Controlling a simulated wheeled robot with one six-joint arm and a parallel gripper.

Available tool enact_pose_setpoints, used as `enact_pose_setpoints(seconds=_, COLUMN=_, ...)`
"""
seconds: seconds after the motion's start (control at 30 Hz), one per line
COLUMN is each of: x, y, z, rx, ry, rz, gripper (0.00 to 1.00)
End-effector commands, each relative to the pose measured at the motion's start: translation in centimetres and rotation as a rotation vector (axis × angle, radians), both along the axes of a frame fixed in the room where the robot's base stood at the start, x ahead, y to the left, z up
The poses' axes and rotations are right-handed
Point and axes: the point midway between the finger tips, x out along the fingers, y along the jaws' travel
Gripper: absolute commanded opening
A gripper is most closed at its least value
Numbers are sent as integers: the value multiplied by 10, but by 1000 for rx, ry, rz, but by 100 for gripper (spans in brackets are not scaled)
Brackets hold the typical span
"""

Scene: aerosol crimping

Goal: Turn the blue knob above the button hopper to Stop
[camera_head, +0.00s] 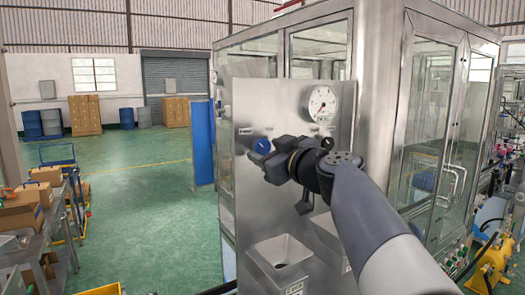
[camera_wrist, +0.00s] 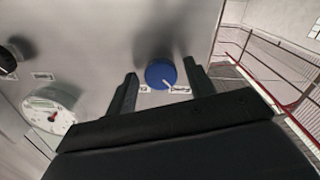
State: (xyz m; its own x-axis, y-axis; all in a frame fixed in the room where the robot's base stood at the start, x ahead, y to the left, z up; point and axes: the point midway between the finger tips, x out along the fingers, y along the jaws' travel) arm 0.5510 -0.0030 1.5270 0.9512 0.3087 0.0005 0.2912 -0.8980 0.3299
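The blue knob (camera_head: 262,146) is on the upper left of a steel panel (camera_head: 250,105), above a metal hopper (camera_head: 282,252). In the wrist view the blue knob (camera_wrist: 161,74) shows a white pointer mark toward its lower right, near a small label whose text I cannot read. My gripper (camera_head: 262,157) is in front of the panel close to the knob. In the wrist view my gripper (camera_wrist: 160,82) is open, with one finger on each side of the knob and a gap to each. Whether the fingertips reach the knob's depth is unclear.
A round gauge (camera_head: 322,104) sits on the panel to the knob's right, and a black knob (camera_wrist: 8,58) shows in the wrist view. Glass-doored cabinets (camera_head: 432,125) stand at right. A loaded cart (camera_head: 55,178) is at left, with open green floor between.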

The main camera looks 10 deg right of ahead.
Motion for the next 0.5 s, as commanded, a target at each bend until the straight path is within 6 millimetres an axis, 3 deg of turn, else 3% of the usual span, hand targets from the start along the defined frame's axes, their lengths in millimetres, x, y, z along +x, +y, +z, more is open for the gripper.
enact_pose_setpoints(seconds=0.5, x=0, y=0, z=0, rx=0, ry=0, rz=0, gripper=11)
